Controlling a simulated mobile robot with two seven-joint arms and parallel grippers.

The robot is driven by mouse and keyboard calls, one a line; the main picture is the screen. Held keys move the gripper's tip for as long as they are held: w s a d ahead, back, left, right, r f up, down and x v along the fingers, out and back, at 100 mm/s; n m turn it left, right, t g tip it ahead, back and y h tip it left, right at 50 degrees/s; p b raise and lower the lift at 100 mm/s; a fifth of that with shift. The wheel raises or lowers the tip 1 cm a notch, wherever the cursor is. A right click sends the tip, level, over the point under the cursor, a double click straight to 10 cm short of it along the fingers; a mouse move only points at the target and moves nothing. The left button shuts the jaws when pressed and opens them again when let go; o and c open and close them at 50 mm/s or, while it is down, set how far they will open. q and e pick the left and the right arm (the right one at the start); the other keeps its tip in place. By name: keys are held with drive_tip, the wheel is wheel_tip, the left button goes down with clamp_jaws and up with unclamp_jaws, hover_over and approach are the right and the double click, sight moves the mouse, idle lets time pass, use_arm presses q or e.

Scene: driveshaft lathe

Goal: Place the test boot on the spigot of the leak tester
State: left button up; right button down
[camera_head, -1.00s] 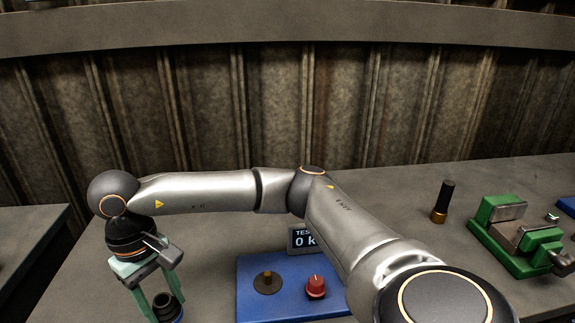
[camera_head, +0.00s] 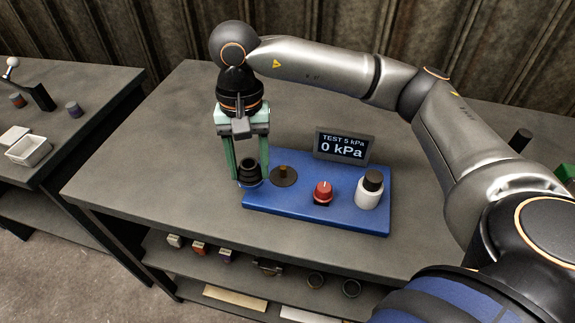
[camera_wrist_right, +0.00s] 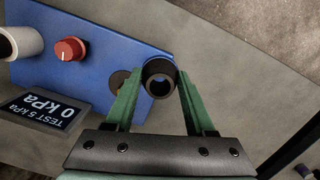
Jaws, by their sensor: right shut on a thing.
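The test boot (camera_head: 249,167) is a small black ringed sleeve with a bluish lower rim. My right gripper (camera_head: 250,176), with green fingers, is shut on it and holds it upright at the left end of the blue leak tester (camera_head: 270,214). The spigot (camera_head: 284,172) is a short brass stub on a dark round disc. The boot is left of it, apart from it. In the right wrist view the boot (camera_wrist_right: 159,72) sits between the fingertips, and the spigot's disc (camera_wrist_right: 119,80) is partly hidden by a finger. My left gripper is not in view.
The tester carries a red knob (camera_head: 323,189), a white cylinder with a black top (camera_head: 371,187) and a display (camera_head: 343,146) reading 0 kPa. The workbench (camera_head: 150,150) is clear left of the tester. A side table with a white tray (camera_head: 29,149) stands at left.

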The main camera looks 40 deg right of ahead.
drive_tip(key=m, duration=0.2)
drive_tip(key=a+r+m, duration=0.1)
drive_tip(key=m, duration=0.2)
drive_tip(key=r+m, duration=0.1)
drive_tip(key=m, duration=0.2)
drive_tip(key=shift+s+a+r+t+y, duration=0.1)
drive_tip(key=shift+s+a+t+y, duration=0.05)
drive_tip(key=shift+a+t+y, duration=0.2)
drive_tip(key=a+r+m+t+p, duration=0.1)
drive_tip(key=a+r+m+t, duration=0.2)
drive_tip(key=m, duration=1.2)
drive_tip(key=m+g+h, duration=0.1)
drive_tip(key=m+h, duration=0.1)
drive_tip(key=m, duration=0.8)
hover_over(283, 166)
drive_tip(key=a, duration=0.2)
drive_tip(key=f, duration=0.5)
drive_tip(key=shift+s+d+f, duration=0.1)
drive_tip(key=shift+s+d, duration=0.15)
drive_tip(key=shift+s, duration=0.05)
drive_tip(key=shift+w+d+f, duration=0.1)
drive_tip(key=shift+d+f, duration=0.25)
drive_tip(key=shift+f, duration=0.1)
drive_tip(key=f, duration=0.3)
drive_tip(key=shift+d+f, duration=0.1)
drive_tip(key=shift+d, duration=0.3)
drive_tip(key=shift+w+f, duration=0.1)
drive_tip(key=shift+f, duration=0.25)
